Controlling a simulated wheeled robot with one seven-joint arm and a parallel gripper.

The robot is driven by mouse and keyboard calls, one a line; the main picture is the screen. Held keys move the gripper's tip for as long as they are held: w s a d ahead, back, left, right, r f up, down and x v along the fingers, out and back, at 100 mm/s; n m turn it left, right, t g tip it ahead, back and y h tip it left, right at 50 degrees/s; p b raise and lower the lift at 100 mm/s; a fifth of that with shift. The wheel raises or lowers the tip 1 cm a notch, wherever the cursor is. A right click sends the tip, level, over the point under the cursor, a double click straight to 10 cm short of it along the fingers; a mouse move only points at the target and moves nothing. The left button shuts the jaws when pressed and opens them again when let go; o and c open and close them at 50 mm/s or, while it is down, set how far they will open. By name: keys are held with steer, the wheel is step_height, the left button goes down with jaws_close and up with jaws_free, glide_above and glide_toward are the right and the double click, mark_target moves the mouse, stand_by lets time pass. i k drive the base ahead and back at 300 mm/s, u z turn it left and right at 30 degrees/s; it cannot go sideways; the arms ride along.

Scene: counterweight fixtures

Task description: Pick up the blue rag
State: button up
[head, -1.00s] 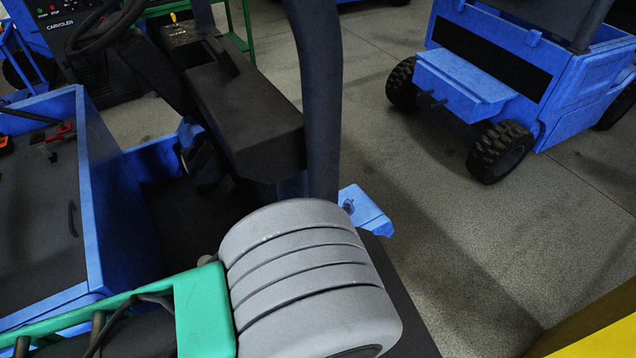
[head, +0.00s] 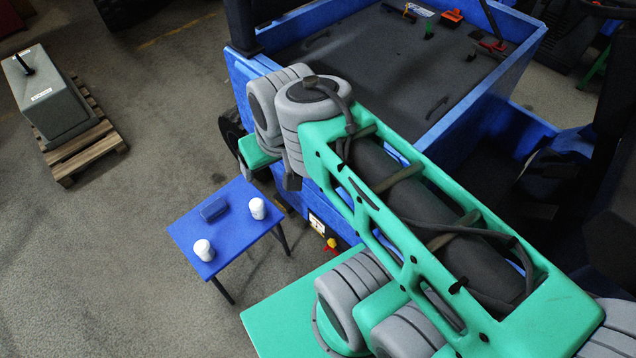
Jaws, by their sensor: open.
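A small dark blue folded item (head: 213,209), which looks like the blue rag, lies on a small blue table (head: 187,232) in the left half of the head view. Two white cylindrical containers stand on the same table, one (head: 257,208) to its right and one (head: 204,250) below it. My green and grey arm reaches across the right and middle of the view, with its bend above and to the right of the table. My gripper's fingers cannot be made out; the arm's far end is hidden behind its own links.
A large blue vehicle with a grey bed (head: 380,75) stands close behind the table and my arm. A grey counterweight block (head: 52,100) rests on a wooden pallet (head: 90,150) at upper left. The floor left of the table is clear.

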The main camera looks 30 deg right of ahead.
mark_target(216, 208)
steer(key=u, duration=1)
steer(key=i, duration=0.95)
steer(key=u, duration=0.4)
